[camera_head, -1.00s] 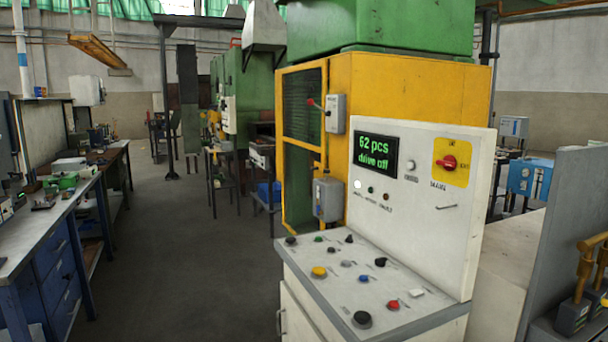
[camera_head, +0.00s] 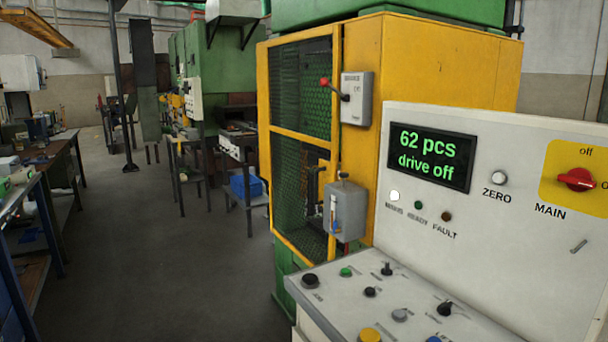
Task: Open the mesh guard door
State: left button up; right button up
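The mesh guard door (camera_head: 299,88) is a yellow frame with dark green mesh on the left face of the yellow machine housing (camera_head: 437,65). It appears closed, though its edges are hard to make out. A grey box with a red-knobbed lever (camera_head: 325,83) is mounted beside its upper part. A second grey box (camera_head: 346,211) sits lower on the same side and covers part of the mesh. Neither of my grippers shows in the view.
A white control panel (camera_head: 475,226) stands in front at right, its display (camera_head: 432,157) reading "62 pcs, drive off". A workbench (camera_head: 58,150) runs along the left. The floor (camera_head: 170,260) between bench and machine is clear. A blue bin (camera_head: 246,187) is under a stand beyond.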

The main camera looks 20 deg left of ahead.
aim_at(326, 172)
jog(key=i+j, duration=0.15)
jog(key=j, duration=0.2)
jog(key=i+j, duration=0.15)
jog(key=j, duration=0.15)
jog(key=i+j, duration=0.15)
jog(key=j, duration=0.2)
jog(key=i+j, duration=0.15)
jog(key=j, duration=0.15)
jog(key=i+j, duration=0.15)
jog(key=j, duration=0.2)
